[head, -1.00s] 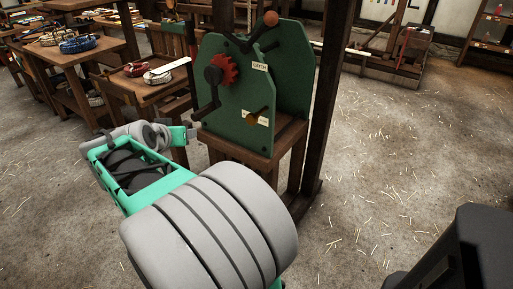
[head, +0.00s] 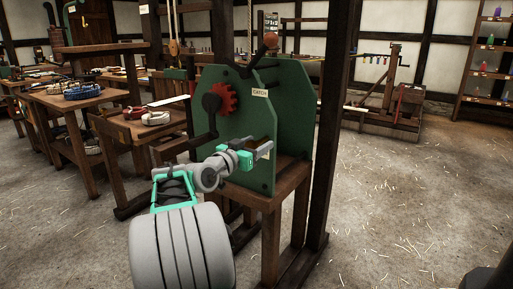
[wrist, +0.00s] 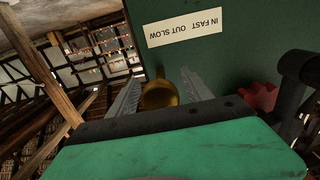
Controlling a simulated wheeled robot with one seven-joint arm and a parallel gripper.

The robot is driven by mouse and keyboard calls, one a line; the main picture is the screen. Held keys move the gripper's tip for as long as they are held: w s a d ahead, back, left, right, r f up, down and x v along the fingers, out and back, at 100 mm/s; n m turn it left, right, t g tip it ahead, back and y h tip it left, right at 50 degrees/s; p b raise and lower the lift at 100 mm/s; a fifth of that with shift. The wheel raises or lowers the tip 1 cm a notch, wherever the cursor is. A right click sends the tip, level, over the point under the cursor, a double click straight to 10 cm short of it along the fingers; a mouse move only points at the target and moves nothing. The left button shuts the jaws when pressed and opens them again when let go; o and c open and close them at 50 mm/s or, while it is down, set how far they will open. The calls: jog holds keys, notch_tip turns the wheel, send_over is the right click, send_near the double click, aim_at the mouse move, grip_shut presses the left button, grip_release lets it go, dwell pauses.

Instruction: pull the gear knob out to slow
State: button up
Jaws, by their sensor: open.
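The brass gear knob (wrist: 160,95) shows in the wrist view between the two fingers of my gripper (wrist: 160,92). The fingers stand apart on either side of it, and I cannot tell whether either touches it. A label reading "IN FAST OUT SLOW" (wrist: 184,26) is on the green machine plate beside the knob, upside down in this view. In the head view my gripper (head: 258,147) is at the front of the green machine (head: 235,172), and the knob is largely hidden by it.
A red gear (head: 221,97) with a dark crank (head: 206,130) is on the machine left of my gripper. A lever with an orange ball (head: 270,40) rises above. A dark post (head: 332,120) stands close on the right. The floor at right (head: 400,190) is clear.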

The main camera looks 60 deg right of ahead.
jog(key=shift+c, duration=0.6)
grip_shut()
dwell(0.4)
